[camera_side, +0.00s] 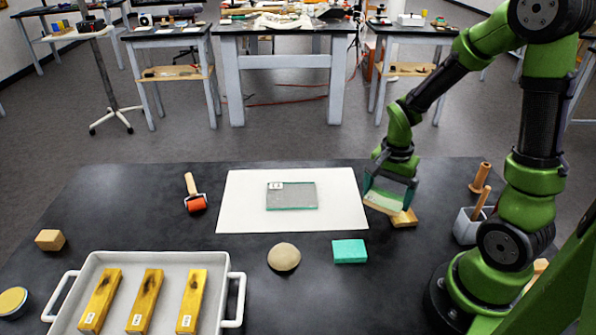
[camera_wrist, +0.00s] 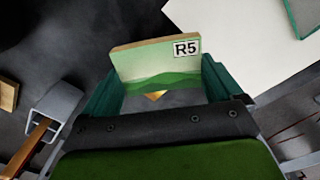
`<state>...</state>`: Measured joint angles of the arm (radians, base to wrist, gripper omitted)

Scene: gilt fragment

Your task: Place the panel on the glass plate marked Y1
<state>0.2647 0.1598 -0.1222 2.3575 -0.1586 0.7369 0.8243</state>
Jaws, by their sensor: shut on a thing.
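My gripper (camera_side: 390,190) is just right of the white sheet, low over the table. It is shut on a thin panel (camera_wrist: 155,62) with a painted green landscape and a label reading R5. In the side view the panel (camera_side: 387,199) is partly hidden by the fingers. The glass plate (camera_side: 293,196) lies flat on the white sheet, left of my gripper, with a small tag too small to read. In the wrist view only a corner of the plate (camera_wrist: 292,20) shows at top right.
A wooden block (camera_side: 405,218) sits under my gripper. The white sheet (camera_side: 240,212) surrounds the plate. A roller (camera_side: 195,200), round pad (camera_side: 284,257), teal block (camera_side: 349,251) and white tray (camera_side: 235,290) with yellow bars lie around it. A grey holder (camera_side: 466,227) stands at right.

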